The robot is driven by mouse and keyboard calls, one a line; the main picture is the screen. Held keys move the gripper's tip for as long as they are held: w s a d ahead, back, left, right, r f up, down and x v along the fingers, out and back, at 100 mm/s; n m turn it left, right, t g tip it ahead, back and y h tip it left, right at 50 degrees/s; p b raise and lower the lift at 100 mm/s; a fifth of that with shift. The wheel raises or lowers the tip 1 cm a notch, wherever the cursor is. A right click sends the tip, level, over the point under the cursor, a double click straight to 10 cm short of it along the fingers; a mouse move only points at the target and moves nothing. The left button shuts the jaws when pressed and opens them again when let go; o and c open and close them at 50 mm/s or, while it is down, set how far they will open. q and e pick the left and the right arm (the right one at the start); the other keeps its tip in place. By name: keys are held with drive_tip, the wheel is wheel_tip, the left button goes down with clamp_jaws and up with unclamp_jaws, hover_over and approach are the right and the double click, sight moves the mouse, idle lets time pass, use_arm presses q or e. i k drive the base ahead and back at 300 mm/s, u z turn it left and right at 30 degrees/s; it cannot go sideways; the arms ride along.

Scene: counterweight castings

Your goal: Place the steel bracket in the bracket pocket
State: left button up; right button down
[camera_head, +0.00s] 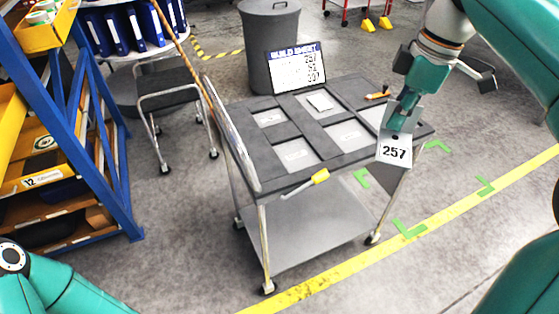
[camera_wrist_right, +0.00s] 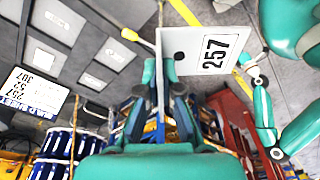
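My right gripper (camera_head: 400,108) is shut on a grey plate with a hole and a white "257" label, which looks like the steel bracket (camera_head: 397,135). The plate hangs down over the right front corner of the trolley (camera_head: 345,172), apart from the pockets. In the right wrist view the fingers (camera_wrist_right: 160,95) pinch the edge of the bracket (camera_wrist_right: 185,50). The dark trolley top has several recessed pockets with small labels too small to read, so I cannot tell which is the bracket pocket.
A yellow-handled tool (camera_head: 318,177) lies on the front edge and an orange marker (camera_head: 377,96) at the right. A bin (camera_head: 270,45) stands behind; a blue rack (camera_head: 90,130) is left.

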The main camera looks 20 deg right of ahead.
sight(296, 155)
drive_tip(key=u, duration=0.05)
drive_tip(key=k, duration=0.55)
drive_tip(key=z, duration=0.3)
drive_tip(key=i, duration=1.6)
drive_tip(key=u, duration=0.2)
